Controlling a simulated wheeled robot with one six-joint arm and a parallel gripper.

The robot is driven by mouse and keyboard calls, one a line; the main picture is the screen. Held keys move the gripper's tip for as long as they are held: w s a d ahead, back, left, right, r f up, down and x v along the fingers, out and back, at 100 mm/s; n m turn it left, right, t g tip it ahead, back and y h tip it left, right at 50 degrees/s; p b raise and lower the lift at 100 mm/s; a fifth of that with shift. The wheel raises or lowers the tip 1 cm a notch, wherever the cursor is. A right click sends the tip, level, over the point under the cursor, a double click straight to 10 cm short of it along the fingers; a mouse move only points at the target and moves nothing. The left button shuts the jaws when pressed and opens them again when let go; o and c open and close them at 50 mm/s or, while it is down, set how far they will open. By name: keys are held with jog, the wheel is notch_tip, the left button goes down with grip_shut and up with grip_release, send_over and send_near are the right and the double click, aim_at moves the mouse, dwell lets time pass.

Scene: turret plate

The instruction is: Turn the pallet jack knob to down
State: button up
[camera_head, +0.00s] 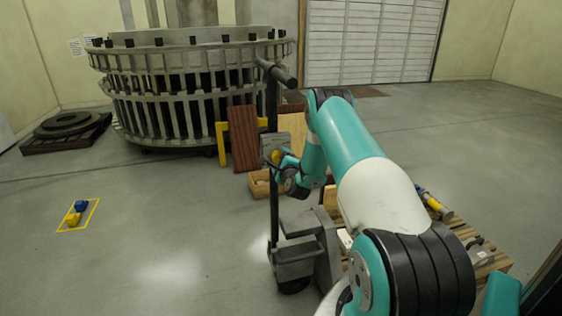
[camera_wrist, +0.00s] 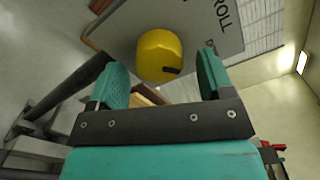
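The pallet jack (camera_head: 305,245) stands in the middle of the head view, with its upright handle (camera_head: 273,160) rising from it. A grey control plate (camera_head: 270,142) is on the handle, and the round yellow knob (camera_head: 276,156) sits on it. In the wrist view the yellow knob (camera_wrist: 159,56) has a dark mark at its lower right. The plate (camera_wrist: 212,22) carries lettering, of which "ROLL" is readable. My gripper (camera_wrist: 163,80) is open, its two teal fingers on either side of the knob in the picture. I cannot tell whether they touch it.
A pallet (camera_head: 480,255) with parts on it lies to the right behind my arm. A large round slatted structure (camera_head: 190,90) stands at the back left. Yellow and blue blocks (camera_head: 76,213) lie in a yellow floor outline. The left floor is mostly clear.

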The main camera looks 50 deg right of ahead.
jog(key=shift+a, duration=0.1)
jog(key=b+v, duration=1.7)
jog(key=b, duration=0.5)
jog(key=shift+s, duration=0.2)
